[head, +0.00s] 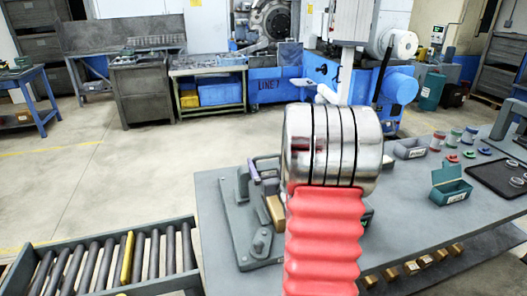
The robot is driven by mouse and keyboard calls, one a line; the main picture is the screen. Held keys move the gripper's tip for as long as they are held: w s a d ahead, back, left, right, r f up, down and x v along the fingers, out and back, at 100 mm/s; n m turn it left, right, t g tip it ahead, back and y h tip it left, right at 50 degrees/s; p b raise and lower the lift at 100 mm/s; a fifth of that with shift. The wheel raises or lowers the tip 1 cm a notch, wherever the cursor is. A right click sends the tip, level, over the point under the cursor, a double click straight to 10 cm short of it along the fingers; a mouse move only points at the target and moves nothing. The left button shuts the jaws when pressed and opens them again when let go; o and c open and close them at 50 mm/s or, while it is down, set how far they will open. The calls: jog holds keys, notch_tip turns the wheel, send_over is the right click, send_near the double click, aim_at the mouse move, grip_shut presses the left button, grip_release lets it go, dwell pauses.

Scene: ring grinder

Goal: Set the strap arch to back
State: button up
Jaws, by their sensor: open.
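A grey fixture (238,216) stands on the grey table, left of the middle. At its top is a small arch-like bar (262,158) with a pale purple part at its left end; this appears to be the strap arch. Its right side is hidden behind a banded silver cylinder (333,145) on top of a red bellows sleeve (322,240), which looks like part of my arm. Which way the arch leans is hard to tell. My gripper's fingers do not show, and contact with the arch cannot be seen.
A roller conveyor (90,268) with one yellow roller lies at lower left. On the table's right are a green open box (451,190), a grey bin (410,149), and a black tray (497,178). A blue machine (285,88) stands behind; open floor lies left.

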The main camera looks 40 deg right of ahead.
jog(key=x, duration=0.8)
jog(key=shift+w, duration=0.15)
jog(key=shift+c, duration=0.4)
